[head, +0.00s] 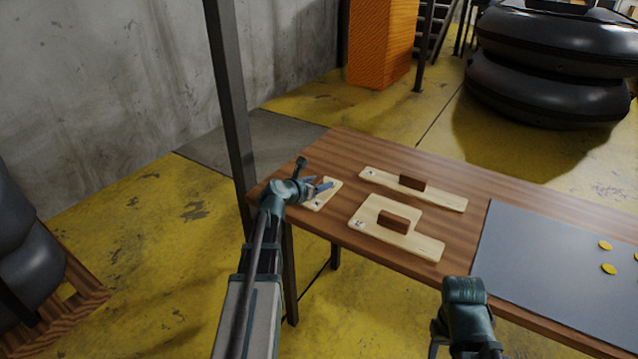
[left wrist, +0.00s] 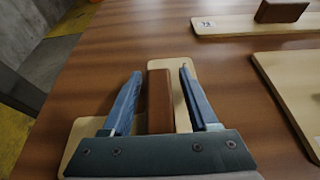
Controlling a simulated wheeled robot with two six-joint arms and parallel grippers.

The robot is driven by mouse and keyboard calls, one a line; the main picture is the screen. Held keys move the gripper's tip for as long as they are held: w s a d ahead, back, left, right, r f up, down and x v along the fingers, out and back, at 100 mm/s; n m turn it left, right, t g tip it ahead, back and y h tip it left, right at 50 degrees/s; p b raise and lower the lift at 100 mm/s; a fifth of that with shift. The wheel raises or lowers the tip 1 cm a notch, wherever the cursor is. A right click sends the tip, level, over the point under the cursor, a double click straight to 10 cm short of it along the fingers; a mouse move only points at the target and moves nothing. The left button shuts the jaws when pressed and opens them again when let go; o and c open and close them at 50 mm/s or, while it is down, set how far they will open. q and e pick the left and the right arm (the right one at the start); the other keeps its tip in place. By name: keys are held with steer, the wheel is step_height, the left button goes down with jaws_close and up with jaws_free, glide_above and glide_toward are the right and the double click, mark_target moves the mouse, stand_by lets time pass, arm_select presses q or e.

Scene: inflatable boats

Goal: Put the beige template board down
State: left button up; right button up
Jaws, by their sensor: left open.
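The beige template board under my left gripper (head: 318,186) lies flat on the wooden table near its left end; its bare surface (head: 325,197) is partly hidden by the gripper. In the left wrist view the same board (left wrist: 84,130) carries an upright brown block handle (left wrist: 160,100). My left gripper's two blue fingers (left wrist: 159,72) stand open, one on each side of the handle, with gaps visible. Part of my right arm shows at the lower right of the head view, but its fingers cannot be made out.
A long beige board (head: 440,198) and an L-shaped beige board (head: 372,212), each with a brown handle, lie to the right on the table (head: 345,150). Beyond them is a dark grey sheet (head: 540,250) with yellow discs (head: 608,269). A dark post (head: 229,90) stands by the table's left end.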

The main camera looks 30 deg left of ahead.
arm_select(q)
steer(key=shift+r+p, duration=0.3)
steer(key=p+v, duration=0.4)
steer(key=v, duration=0.7)
steer(key=shift+s, duration=0.45)
